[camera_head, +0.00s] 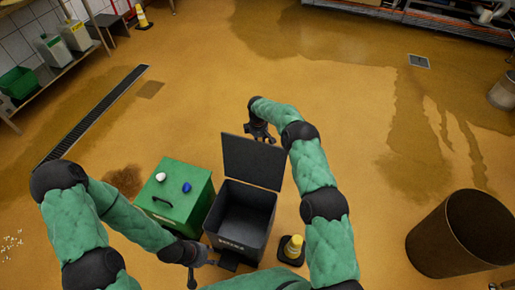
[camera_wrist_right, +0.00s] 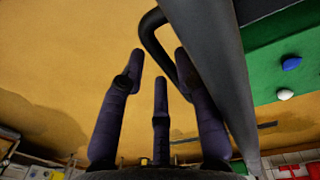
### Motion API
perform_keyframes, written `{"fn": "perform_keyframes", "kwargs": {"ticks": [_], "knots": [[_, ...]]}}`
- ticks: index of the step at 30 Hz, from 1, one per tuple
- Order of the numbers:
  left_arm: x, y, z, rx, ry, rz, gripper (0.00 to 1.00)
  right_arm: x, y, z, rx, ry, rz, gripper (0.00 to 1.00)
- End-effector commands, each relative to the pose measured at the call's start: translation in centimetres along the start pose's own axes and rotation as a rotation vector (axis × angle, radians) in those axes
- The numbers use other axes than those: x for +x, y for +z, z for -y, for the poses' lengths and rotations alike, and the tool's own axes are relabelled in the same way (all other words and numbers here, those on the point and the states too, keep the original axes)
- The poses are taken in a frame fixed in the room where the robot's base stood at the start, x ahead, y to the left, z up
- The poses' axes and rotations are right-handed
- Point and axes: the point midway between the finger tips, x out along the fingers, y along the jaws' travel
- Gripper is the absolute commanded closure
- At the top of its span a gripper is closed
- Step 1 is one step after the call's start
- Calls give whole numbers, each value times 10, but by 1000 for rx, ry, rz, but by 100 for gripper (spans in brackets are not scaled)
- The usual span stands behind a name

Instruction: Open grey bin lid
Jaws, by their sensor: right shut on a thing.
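The grey bin (camera_head: 238,222) stands on the floor with its inside showing dark and apparently empty. Its grey lid (camera_head: 253,162) is raised, standing up at the far side of the bin. My right gripper (camera_head: 262,133) is at the top edge of the lid, shut on it. In the right wrist view, the fingers (camera_wrist_right: 160,75) are by a black bar handle (camera_wrist_right: 152,38) beside the lid's long dark edge (camera_wrist_right: 212,65). My left gripper (camera_head: 194,272) hangs at the near left of the bin, and its fingers are too small to judge.
A green bin (camera_head: 170,212) with a closed lid stands left of the grey bin, with a white thing (camera_head: 161,177) and a blue thing (camera_head: 186,187) on top. A brown barrel (camera_head: 462,235) stands farther right.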

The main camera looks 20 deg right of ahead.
Motion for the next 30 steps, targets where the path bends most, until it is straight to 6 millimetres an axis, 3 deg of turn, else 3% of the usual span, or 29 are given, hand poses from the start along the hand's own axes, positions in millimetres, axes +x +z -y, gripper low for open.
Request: {"fn": "perform_keyframes", "kwargs": {"ticks": [1, 20, 21, 30], "knots": [[7, 0, 2, 0, 0, 0, 60, 17, 2, 1, -6, 0, 3, 100], [13, -1, 4, 0, 0, 0, 60, 20, 4, -4, -6, -6, 7, 100], [13, -1, 4, 0, 0, 0, 60, 20, 4, -4, -6, -6, 7, 56], [12, -1, 4, 0, 0, 0, 60, 15, 1, -6, -3, -3, 3, 56]]}}
